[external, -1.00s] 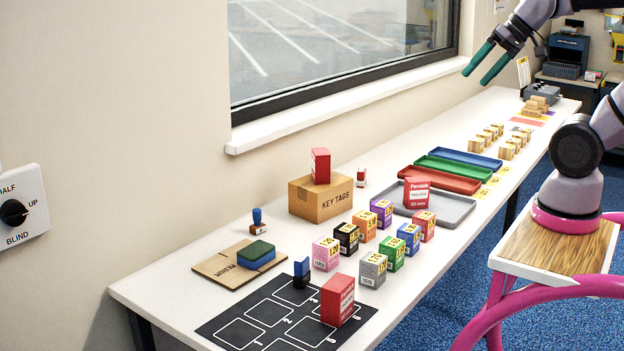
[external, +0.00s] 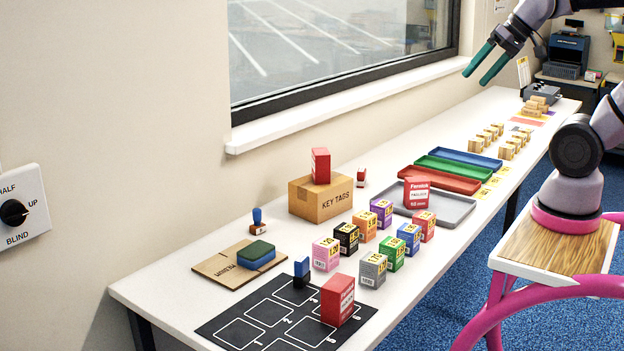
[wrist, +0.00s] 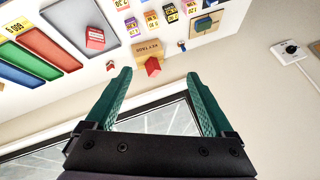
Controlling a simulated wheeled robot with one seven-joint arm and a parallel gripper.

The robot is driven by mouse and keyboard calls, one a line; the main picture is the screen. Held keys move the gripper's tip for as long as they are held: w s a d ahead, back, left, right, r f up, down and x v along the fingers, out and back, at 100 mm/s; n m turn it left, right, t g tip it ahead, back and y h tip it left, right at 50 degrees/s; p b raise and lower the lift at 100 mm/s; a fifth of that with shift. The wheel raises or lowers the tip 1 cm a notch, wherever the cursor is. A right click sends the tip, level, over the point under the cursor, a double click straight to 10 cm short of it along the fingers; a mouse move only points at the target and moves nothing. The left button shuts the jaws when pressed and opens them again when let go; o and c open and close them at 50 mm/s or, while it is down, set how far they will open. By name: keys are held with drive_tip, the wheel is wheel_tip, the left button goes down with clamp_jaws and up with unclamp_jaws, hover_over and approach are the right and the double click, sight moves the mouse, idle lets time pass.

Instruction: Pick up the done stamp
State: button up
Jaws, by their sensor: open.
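A stamp with a blue handle and wooden base (external: 258,221) stands near the wall, left of the KEY TAGS carton; it also shows in the wrist view (wrist: 181,45). A small red-and-white stamp-like item (external: 361,177) stands right of the carton, also in the wrist view (wrist: 110,65). A dark blue upright item (external: 301,273) stands on the black numbered mat. I cannot read which is the done stamp. My gripper (external: 475,79) is open and empty, high above the table's far part, well away from all of these; its green fingers spread in the wrist view (wrist: 158,73).
The KEY TAGS carton (external: 322,205) bears a red box (external: 320,165). A green-topped blue pad (external: 257,255) lies on a cardboard sheet (external: 215,267). Several small coloured boxes stand mid-table. A grey tray (external: 457,210) holds a red box. The window sill (external: 300,117) runs behind.

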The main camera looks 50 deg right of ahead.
drive_tip(key=w+d+f+n+g+h, duration=0.3)
drive_tip(key=w+f+n+g+h, duration=0.4)
drive_tip(key=w+f, duration=0.7)
drive_tip(key=w+a+f+n+t+h, duration=0.5)
drive_tip(key=w+f+n+t, duration=0.1)
drive_tip(key=w+f+n, duration=0.3)
drive_tip(key=n+t+y, duration=1.2)
drive_tip(key=n+y, duration=0.1)
drive_tip(key=n, duration=1.2)
hover_over(306, 264)
drive_tip(key=w, duration=0.2)
drive_tip(key=f, duration=1.1)
drive_tip(key=shift+s+d+f, duration=0.25)
drive_tip(key=shift+f, duration=0.15)
drive_tip(key=shift+n, duration=0.5)
drive_tip(key=f, duration=0.7)
drive_tip(key=shift+s+a+f, duration=0.15)
drive_tip(key=shift+a+f, duration=0.15)
drive_tip(key=shift+f, duration=0.05)
drive_tip(key=shift+w+a+r, duration=0.1)
drive_tip(key=shift+w, duration=0.55)
drive_tip(key=shift+w+a+r, duration=0.1)
drive_tip(key=shift+w, duration=0.75)
clamp_jaws()
